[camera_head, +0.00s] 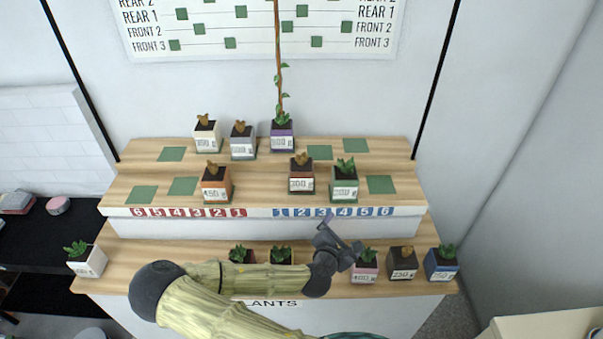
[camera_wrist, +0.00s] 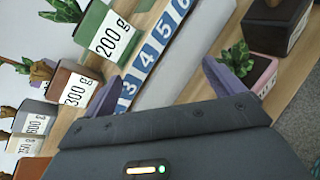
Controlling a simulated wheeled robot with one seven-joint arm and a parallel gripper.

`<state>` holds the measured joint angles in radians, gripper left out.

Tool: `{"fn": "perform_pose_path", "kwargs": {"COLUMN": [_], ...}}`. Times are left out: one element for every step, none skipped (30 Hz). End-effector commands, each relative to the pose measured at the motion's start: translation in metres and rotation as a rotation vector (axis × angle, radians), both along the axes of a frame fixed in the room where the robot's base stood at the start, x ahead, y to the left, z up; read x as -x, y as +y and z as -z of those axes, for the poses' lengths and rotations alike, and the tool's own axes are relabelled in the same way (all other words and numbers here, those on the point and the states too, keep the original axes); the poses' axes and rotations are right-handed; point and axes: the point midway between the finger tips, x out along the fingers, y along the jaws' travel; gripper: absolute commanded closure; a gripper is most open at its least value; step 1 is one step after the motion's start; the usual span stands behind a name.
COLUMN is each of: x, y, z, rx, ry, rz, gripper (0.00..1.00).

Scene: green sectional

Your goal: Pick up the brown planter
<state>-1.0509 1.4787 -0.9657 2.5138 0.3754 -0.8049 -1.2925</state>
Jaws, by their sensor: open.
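Several planters look brownish, and I cannot tell for sure which is the brown planter. A reddish-brown planter labelled 300 g (camera_head: 301,176) stands on the middle step, and shows at the left in the wrist view (camera_wrist: 76,90). An orange-brown planter labelled 450 (camera_head: 216,186) stands to its left. A very dark brown or black planter labelled 250 (camera_head: 402,265) stands on the front shelf, and a dark planter shows at the top right in the wrist view (camera_wrist: 272,30). My gripper (camera_head: 342,232) is open and empty by the numbered step edge, apart from these planters.
A green planter (camera_head: 344,186) and a pink planter (camera_head: 365,268) stand close to my gripper. A blue planter (camera_head: 441,265) is at the front right, a white one (camera_head: 87,262) at the front left. My arm partly hides two front planters. Several green squares are bare.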

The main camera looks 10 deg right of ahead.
Motion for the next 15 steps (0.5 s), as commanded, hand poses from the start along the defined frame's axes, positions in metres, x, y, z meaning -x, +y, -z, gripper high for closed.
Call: {"fn": "perform_pose_path", "kwargs": {"x": [-0.008,-0.014,-0.020,-0.025,-0.029,-0.034,-0.037,-0.040,-0.043,-0.045,-0.046,-0.047,-0.047,-0.048,-0.048], "y": [0.009,0.014,0.023,0.030,0.038,0.049,0.058,0.065,0.076,0.082,0.088,0.093,0.096,0.098,0.099], "z": [-0.013,-0.020,-0.029,-0.036,-0.043,-0.052,-0.058,-0.063,-0.069,-0.073,-0.076,-0.079,-0.080,-0.081,-0.082], "rx": [0.090,0.141,0.209,0.261,0.314,0.382,0.430,0.473,0.524,0.557,0.583,0.610,0.624,0.632,0.637], "ry": [-0.004,-0.010,-0.017,-0.021,-0.028,-0.039,-0.045,-0.053,-0.063,-0.069,-0.075,-0.081,-0.083,-0.085,-0.087], "rz": [-0.080,-0.126,-0.187,-0.233,-0.279,-0.338,-0.381,-0.417,-0.461,-0.489,-0.512,-0.532,-0.545,-0.552,-0.557], "gripper": [0.06,0.06,0.06,0.06,0.06,0.06,0.06,0.06,0.06,0.06,0.06,0.06,0.06,0.06,0.06]}}
